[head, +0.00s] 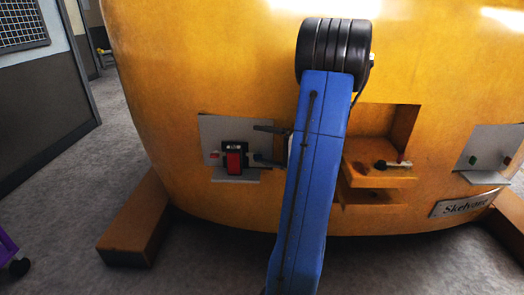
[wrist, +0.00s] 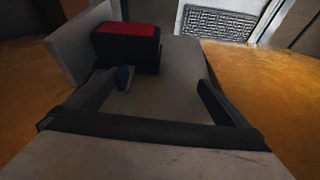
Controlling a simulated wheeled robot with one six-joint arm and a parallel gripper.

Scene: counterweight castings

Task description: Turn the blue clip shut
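The blue clip (wrist: 123,77) shows in the wrist view as a small dark-blue knob beside the tip of my left-hand finger, in front of a red-topped black block (wrist: 128,48). In the head view the red and black block (head: 234,160) stands on a grey metal bracket on the yellow casting. A small dark-blue spot right of it looks like the clip (head: 257,157). My gripper (wrist: 158,82) has its fingers spread wide with nothing held between them. The clip is nearer the left finger; I cannot tell whether they touch.
Another grey bracket (head: 490,148) with green and red knobs is at the far right. An orange block (head: 135,225) supports the casting at left; grey floor is clear beyond.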

